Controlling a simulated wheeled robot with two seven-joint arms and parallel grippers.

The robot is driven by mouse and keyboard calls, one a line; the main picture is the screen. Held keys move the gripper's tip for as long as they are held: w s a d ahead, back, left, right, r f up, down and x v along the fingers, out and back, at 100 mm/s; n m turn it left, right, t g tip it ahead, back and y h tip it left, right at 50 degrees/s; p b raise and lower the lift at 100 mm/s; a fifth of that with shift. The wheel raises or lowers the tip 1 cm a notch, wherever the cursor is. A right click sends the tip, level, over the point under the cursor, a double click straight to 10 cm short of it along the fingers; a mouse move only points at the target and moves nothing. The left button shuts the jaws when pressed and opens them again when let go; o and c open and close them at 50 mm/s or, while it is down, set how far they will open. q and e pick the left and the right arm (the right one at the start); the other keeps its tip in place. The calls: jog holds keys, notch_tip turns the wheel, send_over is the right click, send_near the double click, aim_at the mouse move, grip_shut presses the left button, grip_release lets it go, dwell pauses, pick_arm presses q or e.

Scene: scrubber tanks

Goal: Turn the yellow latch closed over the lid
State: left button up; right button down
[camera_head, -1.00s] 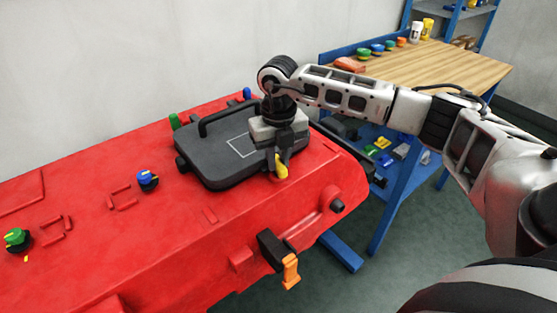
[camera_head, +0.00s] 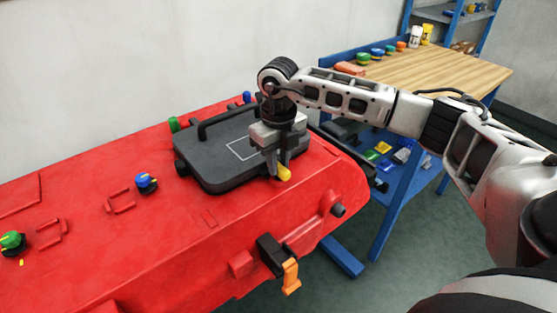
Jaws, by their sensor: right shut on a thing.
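The black lid (camera_head: 220,165) lies flat on top of the red tank (camera_head: 130,245), with a raised handle along its back left edge. The yellow latch (camera_head: 285,173) is at the lid's front right edge. My right gripper (camera_head: 281,168) points down from above and is shut on the latch. Its fingers hide most of the latch, so I cannot tell how far it reaches over the lid. My left gripper is not in view.
Blue (camera_head: 146,183) and green (camera_head: 12,241) knobs stand on the tank's left part. An orange lever (camera_head: 291,276) hangs on the tank's front. A wooden workbench (camera_head: 440,72) with bottles and caps stands behind at right. A wall is behind the tank.

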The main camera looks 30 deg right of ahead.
aim_at(279, 165)
jog(key=c, duration=1.6)
grip_release()
jog(key=shift+o, duration=0.2)
jog(key=shift+r, duration=0.1)
notch_tip(279, 165, up, 16)
jog(key=shift+b, duration=0.35)
